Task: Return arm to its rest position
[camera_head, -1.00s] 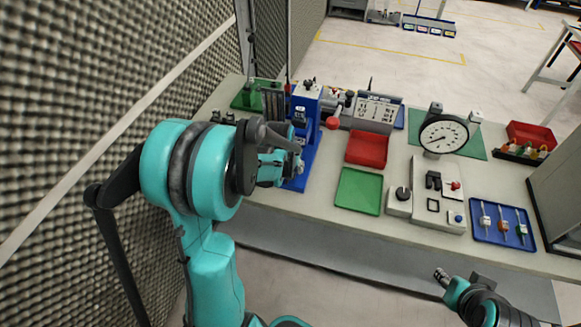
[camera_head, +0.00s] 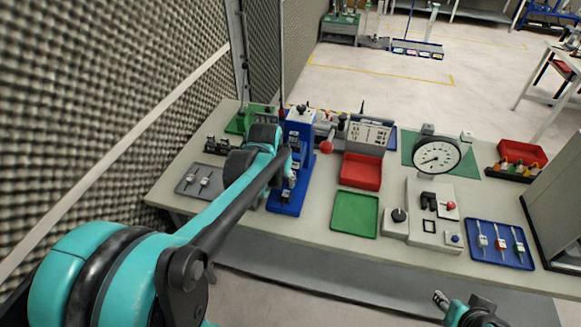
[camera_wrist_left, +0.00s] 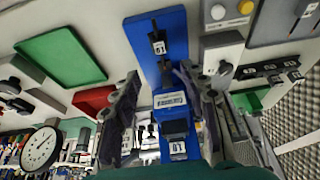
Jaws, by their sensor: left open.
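My left arm (camera_head: 215,215) reaches in from the lower left of the head view, across the table's front edge. Its far end is beside the blue stand (camera_head: 288,197), and the arm hides most of the gripper there. In the left wrist view my left gripper (camera_wrist_left: 160,75) has its two fingers apart, with the blue stand (camera_wrist_left: 150,60) showing between and beyond them. No held object shows between the fingers. I cannot tell whether a finger touches the stand. Part of my right arm (camera_head: 470,312) shows at the bottom right; its gripper's jaws are not clear.
On the table are a green tray (camera_head: 355,214), a red bin (camera_head: 361,171), a dial gauge (camera_head: 437,156), a control box (camera_head: 436,228) and a blue tray (camera_head: 500,243). A grey tray (camera_head: 200,181) lies left of the arm. A foam wall (camera_head: 90,110) stands close on the left.

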